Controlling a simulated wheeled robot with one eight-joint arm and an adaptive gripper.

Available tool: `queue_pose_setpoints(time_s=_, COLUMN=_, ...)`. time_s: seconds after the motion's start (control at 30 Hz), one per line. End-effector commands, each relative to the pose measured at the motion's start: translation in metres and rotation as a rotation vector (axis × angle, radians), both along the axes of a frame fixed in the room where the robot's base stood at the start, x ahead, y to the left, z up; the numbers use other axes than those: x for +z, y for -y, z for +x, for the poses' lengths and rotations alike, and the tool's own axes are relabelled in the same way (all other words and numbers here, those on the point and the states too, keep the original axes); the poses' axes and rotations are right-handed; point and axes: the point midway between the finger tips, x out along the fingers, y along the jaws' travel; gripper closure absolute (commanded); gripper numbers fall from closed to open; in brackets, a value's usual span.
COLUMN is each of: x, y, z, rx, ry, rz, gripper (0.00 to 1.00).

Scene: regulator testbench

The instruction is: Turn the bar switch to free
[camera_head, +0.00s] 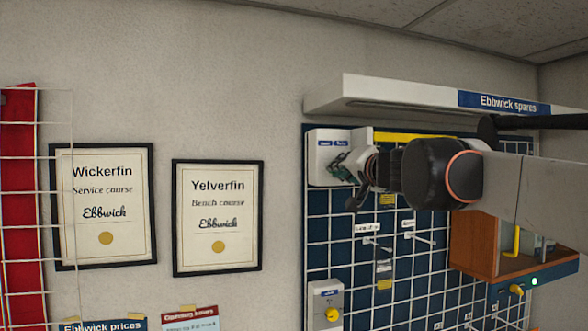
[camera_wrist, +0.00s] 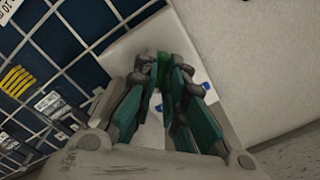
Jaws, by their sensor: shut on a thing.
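The bar switch is a white box (camera_head: 322,163) at the upper left of the blue grid board, with small blue labels along its top. My gripper (camera_head: 345,167) reaches its face from the right. In the wrist view the white face of the switch (camera_wrist: 138,40) lies behind the fingers. My gripper (camera_wrist: 166,66) is shut there on a narrow green bar (camera_wrist: 165,78), which is mostly hidden between the fingertips. The label wording is too small to read, so I cannot tell the bar's position.
Below on the board (camera_head: 318,232) hangs a grey box with a yellow knob (camera_head: 332,314). Hooks and tags hang to the right. A white shelf (camera_head: 400,93) juts out above the switch. A wooden cabinet (camera_head: 475,245) stands at the lower right.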

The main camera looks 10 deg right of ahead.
Motion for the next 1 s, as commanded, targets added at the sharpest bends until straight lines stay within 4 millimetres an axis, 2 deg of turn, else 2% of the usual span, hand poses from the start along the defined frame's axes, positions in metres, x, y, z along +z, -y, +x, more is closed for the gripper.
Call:
queue_pose_setpoints(time_s=0.4, x=0.0004, y=0.0002, z=0.0000, rx=-0.001, ry=-0.001, rz=0.007, gripper=1.00)
queue_pose_setpoints(time_s=0.43, x=0.0004, y=0.0002, z=0.0000, rx=-0.001, ry=-0.001, rz=0.007, gripper=0.82)
queue_pose_setpoints(time_s=0.5, x=0.0004, y=0.0002, z=0.0000, rx=-0.001, ry=-0.001, rz=0.007, gripper=0.69)
queue_pose_setpoints(time_s=1.0, x=0.0001, y=0.0001, z=0.0000, rx=0.000, ry=-0.001, rz=0.003, gripper=0.69)
